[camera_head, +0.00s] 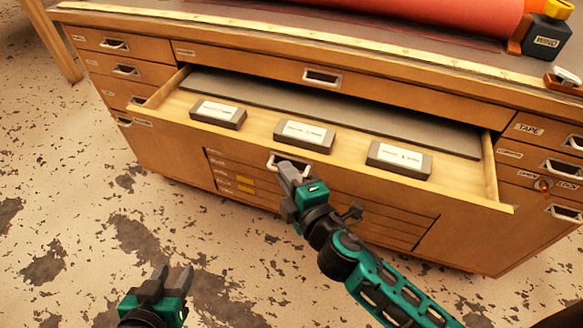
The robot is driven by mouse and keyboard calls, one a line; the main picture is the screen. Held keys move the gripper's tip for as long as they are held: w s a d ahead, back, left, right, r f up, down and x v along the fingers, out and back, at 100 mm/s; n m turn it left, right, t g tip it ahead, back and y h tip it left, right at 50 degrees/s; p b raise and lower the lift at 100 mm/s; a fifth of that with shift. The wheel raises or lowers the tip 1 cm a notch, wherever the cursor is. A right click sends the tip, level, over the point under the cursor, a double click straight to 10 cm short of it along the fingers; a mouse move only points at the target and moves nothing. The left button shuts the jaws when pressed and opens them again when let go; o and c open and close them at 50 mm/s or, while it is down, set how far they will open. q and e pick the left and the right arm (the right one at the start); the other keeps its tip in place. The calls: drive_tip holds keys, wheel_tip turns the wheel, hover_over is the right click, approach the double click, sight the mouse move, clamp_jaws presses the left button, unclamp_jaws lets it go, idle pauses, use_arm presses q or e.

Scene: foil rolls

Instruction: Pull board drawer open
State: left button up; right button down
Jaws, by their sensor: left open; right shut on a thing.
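The board drawer (455,166) is the wide wooden drawer in the middle of the cabinet, and it stands pulled out. A grey board (330,112) and three dark blocks with white labels lie in it: left (218,113), middle (304,135) and right (398,160). My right gripper (283,170) is at the drawer's front, shut on the metal pull handle (274,163); the gripper hides part of the handle. My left gripper (172,278) is open and empty, low over the floor at the bottom left, apart from the cabinet.
The wooden cabinet (150,157) has small drawers at both sides and a closed wide drawer (400,89) above. A red roll (420,18), a black box (546,38) and a yellow ruler strip (300,38) are on top. The speckled floor (60,200) is clear at left.

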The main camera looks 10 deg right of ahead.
drive_tip(key=c, duration=1.2)
unclamp_jaws()
drive_tip(key=shift+r, duration=0.15)
